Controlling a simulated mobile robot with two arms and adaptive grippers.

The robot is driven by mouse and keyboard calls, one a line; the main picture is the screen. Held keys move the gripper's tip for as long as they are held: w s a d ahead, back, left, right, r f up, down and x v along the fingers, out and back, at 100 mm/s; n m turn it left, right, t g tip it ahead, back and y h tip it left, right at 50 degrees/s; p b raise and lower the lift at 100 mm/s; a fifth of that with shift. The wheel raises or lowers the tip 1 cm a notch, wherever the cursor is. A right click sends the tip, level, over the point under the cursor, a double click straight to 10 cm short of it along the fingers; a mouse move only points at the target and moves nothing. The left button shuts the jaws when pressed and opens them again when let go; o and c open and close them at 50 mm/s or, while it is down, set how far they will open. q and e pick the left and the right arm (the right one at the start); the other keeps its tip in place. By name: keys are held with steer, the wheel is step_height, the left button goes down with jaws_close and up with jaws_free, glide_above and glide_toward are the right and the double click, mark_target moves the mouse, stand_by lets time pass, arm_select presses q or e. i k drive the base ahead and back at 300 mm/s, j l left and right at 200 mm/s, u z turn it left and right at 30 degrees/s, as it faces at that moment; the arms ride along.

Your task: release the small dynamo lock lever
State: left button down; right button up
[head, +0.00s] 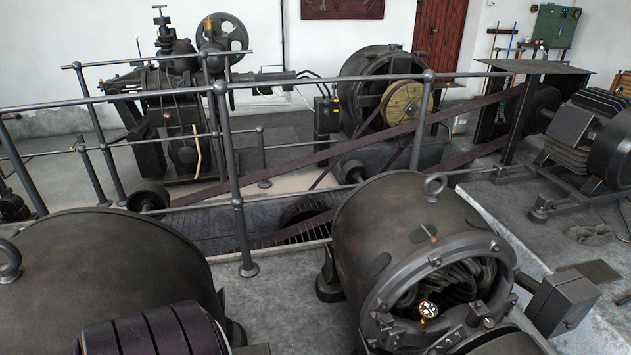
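Several dynamos stand here, and I cannot tell for sure which one the task calls small. A dark dynamo (385,225) with an open end stands in the front, right of the middle, with a lifting ring on top. I cannot tell which of these parts, if either, is the lock lever. Neither of my grippers is in view.
A larger dark rounded machine (100,265) fills the front left. Metal railings (232,170) cross the middle before a pit with belts (300,232). An engine (180,100), a dynamo with a wooden pulley (405,103) and a ribbed machine (590,130) stand behind. Bare floor (290,290) lies between the front machines.

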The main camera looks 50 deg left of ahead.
mark_target(373, 314)
steer(key=u, duration=1.2)
